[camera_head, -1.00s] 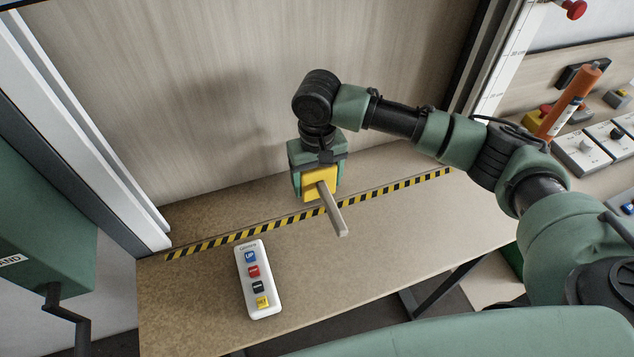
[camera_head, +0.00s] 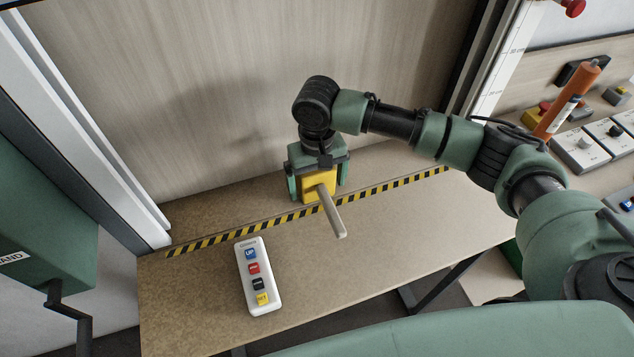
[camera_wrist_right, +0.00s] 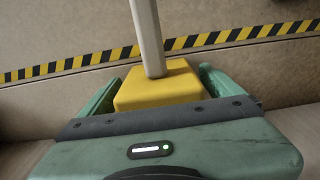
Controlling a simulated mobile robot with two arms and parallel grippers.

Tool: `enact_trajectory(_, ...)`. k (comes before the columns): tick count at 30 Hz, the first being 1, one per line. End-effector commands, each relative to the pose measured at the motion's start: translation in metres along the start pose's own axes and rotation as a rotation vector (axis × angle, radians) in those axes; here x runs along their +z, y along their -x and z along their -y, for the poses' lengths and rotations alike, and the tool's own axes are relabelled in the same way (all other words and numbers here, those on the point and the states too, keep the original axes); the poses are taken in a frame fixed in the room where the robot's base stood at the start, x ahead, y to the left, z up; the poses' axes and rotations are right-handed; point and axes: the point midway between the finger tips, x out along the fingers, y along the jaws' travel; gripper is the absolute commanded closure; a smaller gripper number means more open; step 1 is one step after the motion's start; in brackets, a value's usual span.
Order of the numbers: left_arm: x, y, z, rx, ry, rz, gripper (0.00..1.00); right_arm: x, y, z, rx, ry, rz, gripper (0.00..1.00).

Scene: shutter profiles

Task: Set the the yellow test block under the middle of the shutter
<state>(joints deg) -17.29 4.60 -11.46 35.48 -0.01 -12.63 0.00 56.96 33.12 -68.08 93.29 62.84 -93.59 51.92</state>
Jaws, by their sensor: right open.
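The yellow test block (camera_head: 318,187) stands on the table at the hazard-striped line, about midway along it, with a pale handle (camera_head: 333,214) sticking out toward the front. My right gripper (camera_head: 318,190) is around the block from behind, its jaws open with one green finger on each side. In the right wrist view the block (camera_wrist_right: 160,86) sits between the fingers, with a gap at each side. The striped line (camera_head: 400,184) runs along the table below the opening. The shutter itself cannot be made out. My left gripper does not show.
A white remote (camera_head: 259,277) with coloured buttons lies on the table (camera_head: 190,310) in front of the line. A light wooden panel (camera_head: 220,80) stands behind. Control boxes (camera_head: 580,152) and an orange tool (camera_head: 567,100) are at the right. The table's front right is clear.

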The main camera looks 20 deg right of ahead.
Motion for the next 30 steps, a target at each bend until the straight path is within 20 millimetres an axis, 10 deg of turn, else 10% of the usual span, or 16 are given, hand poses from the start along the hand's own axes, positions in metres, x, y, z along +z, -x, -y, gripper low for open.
enact_trajectory(18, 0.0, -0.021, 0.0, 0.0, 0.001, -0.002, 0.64, -0.001, 0.109, 0.0, -0.002, 0.0, -0.003, 0.06)
enact_trajectory(30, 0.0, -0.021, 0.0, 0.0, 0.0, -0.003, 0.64, 0.0, 0.118, 0.0, -0.001, 0.0, 0.0, 0.06)
